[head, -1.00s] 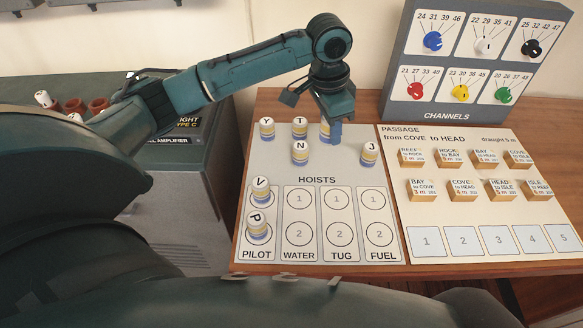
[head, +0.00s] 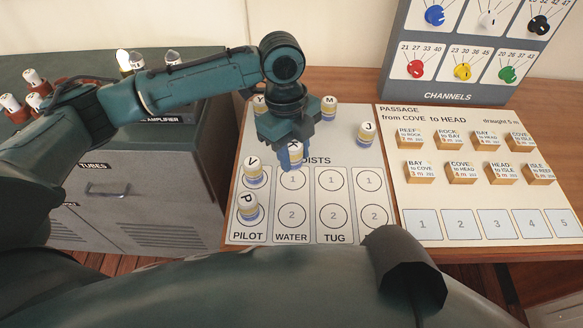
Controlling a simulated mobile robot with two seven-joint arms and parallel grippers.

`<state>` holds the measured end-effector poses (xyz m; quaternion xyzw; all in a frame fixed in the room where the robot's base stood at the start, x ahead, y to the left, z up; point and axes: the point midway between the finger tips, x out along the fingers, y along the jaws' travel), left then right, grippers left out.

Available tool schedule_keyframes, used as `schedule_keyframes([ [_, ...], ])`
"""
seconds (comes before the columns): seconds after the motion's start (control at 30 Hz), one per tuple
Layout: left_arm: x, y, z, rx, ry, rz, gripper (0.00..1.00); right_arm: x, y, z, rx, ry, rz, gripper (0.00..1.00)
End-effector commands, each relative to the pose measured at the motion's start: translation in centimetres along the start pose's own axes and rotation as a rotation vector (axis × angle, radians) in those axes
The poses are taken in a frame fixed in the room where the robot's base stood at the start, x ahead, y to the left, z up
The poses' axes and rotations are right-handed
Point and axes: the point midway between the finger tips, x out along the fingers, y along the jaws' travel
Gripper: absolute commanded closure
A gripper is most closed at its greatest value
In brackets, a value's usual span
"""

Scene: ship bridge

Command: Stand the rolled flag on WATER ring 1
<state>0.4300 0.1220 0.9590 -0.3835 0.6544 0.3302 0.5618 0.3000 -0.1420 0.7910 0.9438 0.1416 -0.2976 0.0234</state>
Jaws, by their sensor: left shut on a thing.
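My left gripper (head: 290,150) points down and is shut on a rolled flag (head: 294,158), a small roll with a white top and yellow and blue bands. Its letter is partly covered and I cannot read it surely. The held flag is just beyond WATER ring 1 (head: 292,181) in the head view, overlapping the ring's far edge. I cannot tell its height above the sheet. WATER ring 1 and WATER ring 2 (head: 292,215) are bare where they show. My right gripper is not in view.
Flags V (head: 252,172) and P (head: 248,209) stand on the PILOT rings, close left. Flags Y (head: 260,104), M (head: 329,108) and J (head: 366,132) stand farther back. TUG and FUEL rings are empty. Passage blocks (head: 463,172) are to the right.

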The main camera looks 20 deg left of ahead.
Motion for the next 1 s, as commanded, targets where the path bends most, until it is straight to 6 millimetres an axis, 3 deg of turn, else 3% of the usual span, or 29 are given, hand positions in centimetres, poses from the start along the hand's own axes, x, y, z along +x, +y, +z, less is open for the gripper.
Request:
schedule_keyframes([
  [0.33,4.7,0.0,0.7,-0.003,0.0,0.001,0.88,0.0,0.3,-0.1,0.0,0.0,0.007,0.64],
  [0.77,5.4,0.0,0.8,-0.002,-0.001,-0.002,0.88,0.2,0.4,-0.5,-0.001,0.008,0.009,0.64],
  [0.8,5.5,0.0,0.9,-0.002,-0.001,-0.002,0.65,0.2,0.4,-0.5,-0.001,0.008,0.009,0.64],
  [1.0,5.4,0.0,0.9,-0.002,-0.001,-0.002,0.49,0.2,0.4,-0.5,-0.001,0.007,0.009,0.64],
])
